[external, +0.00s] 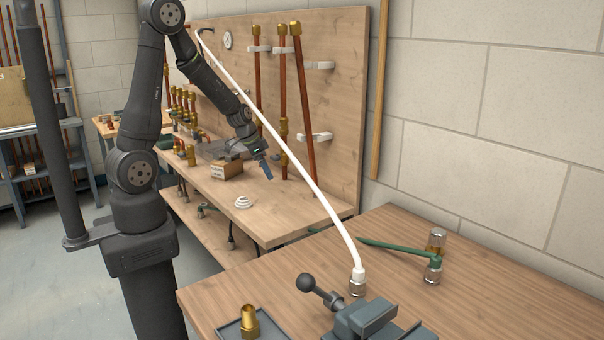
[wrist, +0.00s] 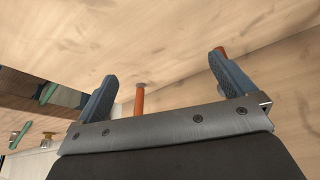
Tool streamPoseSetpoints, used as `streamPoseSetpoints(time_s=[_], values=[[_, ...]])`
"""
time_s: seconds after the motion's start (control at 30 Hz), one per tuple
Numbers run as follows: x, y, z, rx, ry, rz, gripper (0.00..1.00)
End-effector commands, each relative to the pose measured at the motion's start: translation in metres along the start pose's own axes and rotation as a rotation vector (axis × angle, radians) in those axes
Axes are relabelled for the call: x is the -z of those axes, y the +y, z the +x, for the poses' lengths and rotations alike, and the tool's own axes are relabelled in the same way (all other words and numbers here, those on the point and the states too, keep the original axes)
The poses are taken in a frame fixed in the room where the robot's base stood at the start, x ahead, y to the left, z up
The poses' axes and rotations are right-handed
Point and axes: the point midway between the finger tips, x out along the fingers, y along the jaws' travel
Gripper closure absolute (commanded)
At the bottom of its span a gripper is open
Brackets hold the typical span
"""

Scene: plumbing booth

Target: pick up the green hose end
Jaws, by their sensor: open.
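A green hose (external: 395,248) lies across the wooden table in the foreground, at right. Its right end meets an upright metal fitting (external: 433,272), and its left part runs towards the table's far edge.
A white hose (external: 300,165) slants down to a metal fitting on the front table. A vise (external: 362,320) and a brass fitting (external: 249,321) stand at the table's front. Copper pipes (external: 302,100) hang on the wooden backboard (external: 345,60). A small box (external: 227,169) sits on the workbench.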

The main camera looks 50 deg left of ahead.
Motion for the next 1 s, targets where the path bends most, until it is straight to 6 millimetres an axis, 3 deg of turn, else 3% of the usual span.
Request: streamPoseSetpoints(time_s=[0.17,0.4,0.73,0.87,1.0], values=[[0.000,0.000,0.000,0.000,0.000,0.000,0.00],[0.000,0.000,0.000,0.000,0.000,0.000,0.42],[0.004,0.005,0.003,-0.008,0.000,-0.004,0.42],[0.025,0.033,0.015,-0.051,-0.007,-0.034,0.42],[0.060,0.091,0.035,-0.131,-0.033,-0.099,0.42]])
